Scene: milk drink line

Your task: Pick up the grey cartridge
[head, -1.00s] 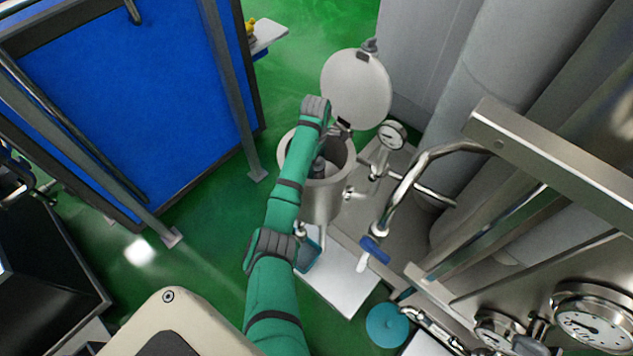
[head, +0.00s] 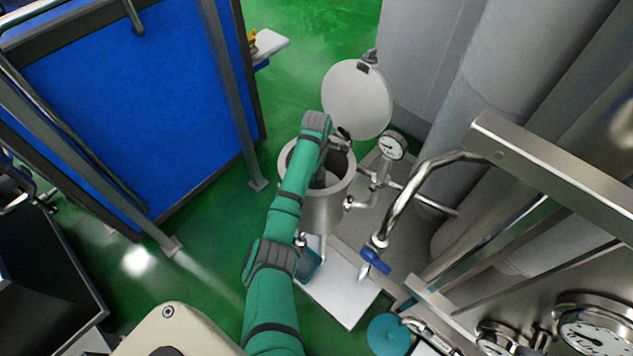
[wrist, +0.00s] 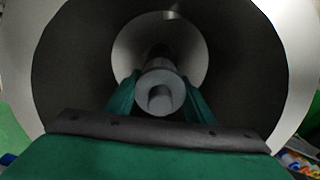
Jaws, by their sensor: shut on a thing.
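The grey cartridge (wrist: 160,88) is a round, stepped cylinder inside the open metal housing (wrist: 75,60). In the wrist view my gripper (wrist: 160,92) has one green finger on each side of the cartridge and is shut on it. The cartridge's far end runs deeper into the housing, and I cannot tell whether it touches the bottom. In the head view the housing (head: 322,210) stands upright with its round lid (head: 357,100) swung open behind it. My arm reaches over the rim, and my fingers are hidden inside there.
A pressure gauge (head: 392,146) and pipes stand close to the right of the housing. A blue-handled valve (head: 376,260) is at the lower right. A blue panel (head: 130,100) in a metal frame stands at left. Green floor (head: 215,215) lies clear between panel and housing.

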